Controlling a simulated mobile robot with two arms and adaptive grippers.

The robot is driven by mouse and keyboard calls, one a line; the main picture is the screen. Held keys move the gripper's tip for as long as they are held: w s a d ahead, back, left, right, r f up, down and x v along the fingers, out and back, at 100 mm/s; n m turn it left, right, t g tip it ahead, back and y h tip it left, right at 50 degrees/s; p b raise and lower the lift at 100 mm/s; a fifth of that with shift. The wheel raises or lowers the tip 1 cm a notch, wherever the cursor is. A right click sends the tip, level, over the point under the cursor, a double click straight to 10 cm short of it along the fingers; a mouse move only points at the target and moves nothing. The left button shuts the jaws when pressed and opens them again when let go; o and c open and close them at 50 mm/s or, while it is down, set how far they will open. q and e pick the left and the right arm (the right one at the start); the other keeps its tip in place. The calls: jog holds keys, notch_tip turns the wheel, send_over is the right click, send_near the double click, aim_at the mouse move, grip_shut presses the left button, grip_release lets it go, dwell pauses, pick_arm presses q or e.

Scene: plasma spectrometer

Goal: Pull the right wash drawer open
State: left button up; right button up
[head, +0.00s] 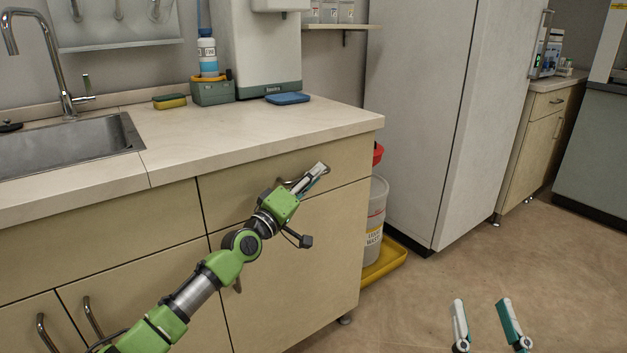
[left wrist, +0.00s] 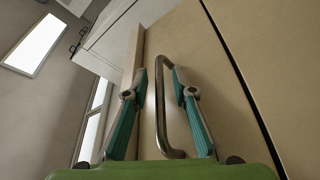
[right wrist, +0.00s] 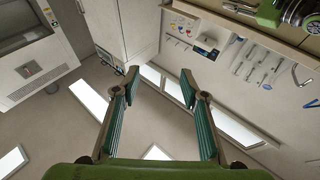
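The right wash drawer (head: 235,195) is the beige upper front below the counter's right end, and it looks flush with the cabinet. Its metal handle (left wrist: 160,108) shows in the left wrist view as a bent bar; in the head view it is mostly hidden by my gripper. My left gripper (head: 315,176) is at the drawer front. Its fingers (left wrist: 159,80) are apart, one on each side of the handle, with no clear grip on it. My right gripper (head: 487,308) is open and empty, low over the floor at the right; its open fingers also show in the right wrist view (right wrist: 160,78).
The counter (head: 250,130) above holds a sink (head: 70,145), a sponge (head: 170,101), a wash bottle (head: 208,52) and a blue dish (head: 288,98). A waste container (head: 376,215) in a yellow tray (head: 385,264) stands right of the cabinet. The floor in front is clear.

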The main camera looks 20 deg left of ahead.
pick_arm(q)
jog(key=shift+w, duration=0.15)
pick_arm(e)
jog(key=shift+s+r, duration=0.1)
jog(key=shift+r, duration=0.2)
pick_arm(q)
grip_shut()
